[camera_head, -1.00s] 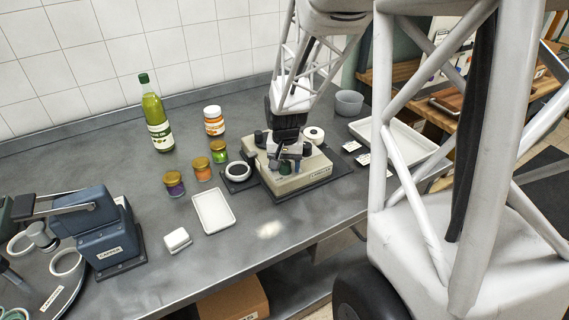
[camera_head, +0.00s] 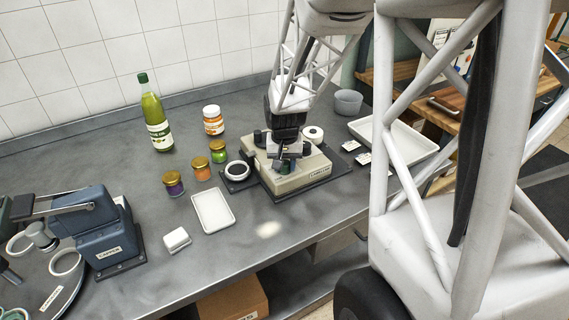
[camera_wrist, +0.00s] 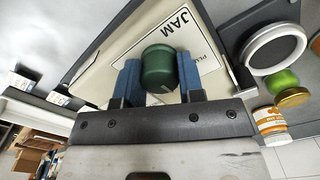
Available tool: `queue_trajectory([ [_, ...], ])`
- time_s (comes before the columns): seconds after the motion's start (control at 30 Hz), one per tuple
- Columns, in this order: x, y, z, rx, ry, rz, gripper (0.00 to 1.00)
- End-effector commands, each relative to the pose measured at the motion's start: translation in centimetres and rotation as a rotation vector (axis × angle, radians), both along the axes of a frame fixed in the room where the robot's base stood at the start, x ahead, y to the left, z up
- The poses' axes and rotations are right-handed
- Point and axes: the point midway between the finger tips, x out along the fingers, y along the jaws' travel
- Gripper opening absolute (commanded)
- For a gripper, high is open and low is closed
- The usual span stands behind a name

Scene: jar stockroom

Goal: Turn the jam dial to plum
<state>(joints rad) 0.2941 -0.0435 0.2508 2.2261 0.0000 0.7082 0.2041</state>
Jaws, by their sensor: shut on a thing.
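The jam dial (camera_wrist: 159,68) is a round dark green knob with a pale pointer line on its near side. It sits on the cream top of the labeller (camera_head: 312,174), on a white plate (camera_wrist: 180,28) printed JAM. A second, smaller word on the plate, beside the knob, is partly hidden and starts like "PLU". My gripper (camera_wrist: 160,80) has its two blue fingers shut on either side of the knob. Most of the dial's markings are hidden.
A round black-topped pad (camera_head: 237,171) adjoins the labeller on the left. Small jars with gold lids (camera_head: 202,168), a white tray (camera_head: 213,210) and a blue-grey capper (camera_head: 98,232) stand further left. A larger white tray (camera_head: 433,146) lies at the right.

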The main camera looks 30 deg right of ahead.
Motion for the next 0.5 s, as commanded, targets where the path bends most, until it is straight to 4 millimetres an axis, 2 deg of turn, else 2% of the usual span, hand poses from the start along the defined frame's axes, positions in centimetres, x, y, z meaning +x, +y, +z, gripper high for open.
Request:
queue_trajectory([
  [0.5, 0.01, 0.02, 0.02, 0.000, 0.000, 0.403, 0.12],
])
